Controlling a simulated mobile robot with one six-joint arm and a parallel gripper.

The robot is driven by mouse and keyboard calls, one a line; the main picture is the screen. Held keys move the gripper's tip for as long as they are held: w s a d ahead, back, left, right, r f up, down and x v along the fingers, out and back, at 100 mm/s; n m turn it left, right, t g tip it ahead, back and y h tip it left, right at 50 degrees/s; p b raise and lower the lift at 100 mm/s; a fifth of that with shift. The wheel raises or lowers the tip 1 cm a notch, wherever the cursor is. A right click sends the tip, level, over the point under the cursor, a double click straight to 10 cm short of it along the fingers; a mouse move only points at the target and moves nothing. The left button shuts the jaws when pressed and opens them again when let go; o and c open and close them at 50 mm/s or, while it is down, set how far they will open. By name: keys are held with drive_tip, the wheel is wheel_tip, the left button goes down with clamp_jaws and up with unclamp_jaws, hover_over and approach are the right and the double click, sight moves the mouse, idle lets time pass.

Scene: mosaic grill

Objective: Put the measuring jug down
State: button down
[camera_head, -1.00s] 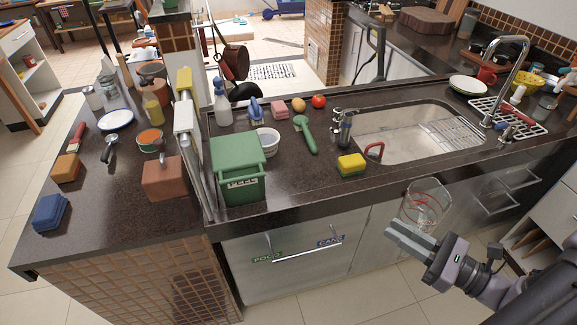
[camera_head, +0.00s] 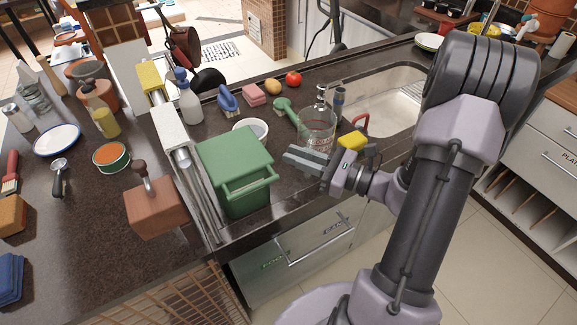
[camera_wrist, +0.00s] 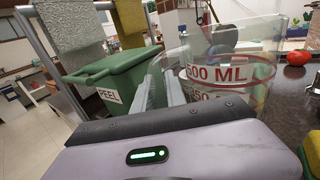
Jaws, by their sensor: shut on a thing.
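The measuring jug (camera_head: 316,128) is clear with red markings. In the head view it is over the dark counter, between the green peel bin and the sink. My gripper (camera_head: 306,160) is shut on the jug's near side. In the wrist view the jug (camera_wrist: 232,65) shows its "500 ML" marking and looks upright beside the grey fingers (camera_wrist: 165,85). I cannot tell whether its base touches the counter; the fingers hide part of it.
The green peel bin (camera_head: 238,165) stands close left of the jug. A yellow sponge (camera_head: 352,141) lies just right. A green-handled tool (camera_head: 285,110) and a white bowl (camera_head: 251,128) are behind. The sink (camera_head: 380,98) is to the right. A tomato (camera_head: 293,78) lies at the back.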

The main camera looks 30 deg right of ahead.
drive_tip(key=f+b, duration=0.1)
drive_tip(key=w+f, duration=0.1)
drive_tip(key=w+a+f+b, duration=0.1)
drive_tip(key=f, duration=0.1)
drive_tip(key=shift+w+b, duration=0.15)
drive_tip(key=shift+b, duration=0.15)
drive_tip(key=shift+r, duration=0.15)
drive_tip(key=c, duration=1.4)
unclamp_jaws()
drive_tip(key=shift+o, duration=0.2)
